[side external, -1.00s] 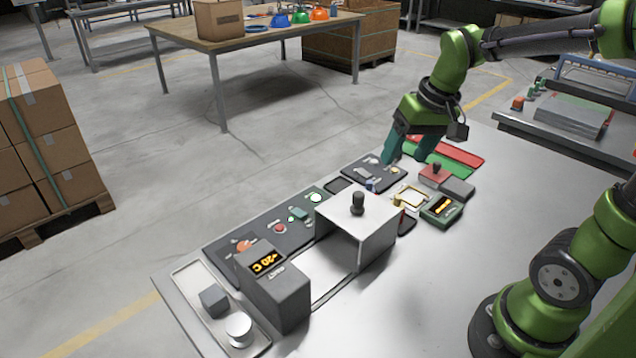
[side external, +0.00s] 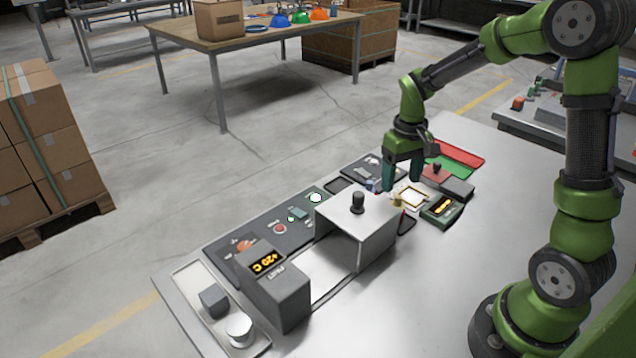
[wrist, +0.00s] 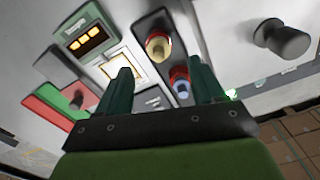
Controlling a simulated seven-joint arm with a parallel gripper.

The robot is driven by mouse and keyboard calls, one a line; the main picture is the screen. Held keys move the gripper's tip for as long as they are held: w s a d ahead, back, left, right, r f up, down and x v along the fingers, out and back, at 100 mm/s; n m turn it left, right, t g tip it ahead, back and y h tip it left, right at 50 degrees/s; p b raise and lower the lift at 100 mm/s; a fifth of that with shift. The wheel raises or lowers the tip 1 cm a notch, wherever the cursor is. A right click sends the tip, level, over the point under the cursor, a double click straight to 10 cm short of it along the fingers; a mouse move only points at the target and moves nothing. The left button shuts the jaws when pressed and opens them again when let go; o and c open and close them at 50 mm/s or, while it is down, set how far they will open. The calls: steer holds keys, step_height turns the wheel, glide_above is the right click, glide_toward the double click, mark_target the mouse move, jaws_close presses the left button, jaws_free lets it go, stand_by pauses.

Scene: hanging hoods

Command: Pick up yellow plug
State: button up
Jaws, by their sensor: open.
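The yellow plug (wrist: 158,46) stands in a dark holder (wrist: 144,26) in the wrist view, with a reddish part around it. In the side external view the yellow plug (side external: 398,201) shows small, just behind the grey hood. A blue plug (wrist: 180,80) with a red part is beside it, closer to my fingers. My gripper (side external: 402,188) points down above the panel by the plugs, open and empty. In the wrist view my gripper's (wrist: 159,68) two green fingers are apart, with the yellow plug beyond the gap between their tips.
The grey hood with a black knob (side external: 357,203) stands close to the plugs; the knob also shows in the wrist view (wrist: 285,40). A green meter (side external: 442,211), a grey-and-red box (side external: 456,188) and red and green plates (side external: 460,154) lie nearby. The table's right side is clear.

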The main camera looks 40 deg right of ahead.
mark_target(398, 196)
steer(key=shift+d+f, duration=0.1)
steer(key=shift+f, duration=3.1)
steer(key=shift+c, duration=0.2)
steer(key=c, duration=1.1)
steer(key=shift+r, duration=0.1)
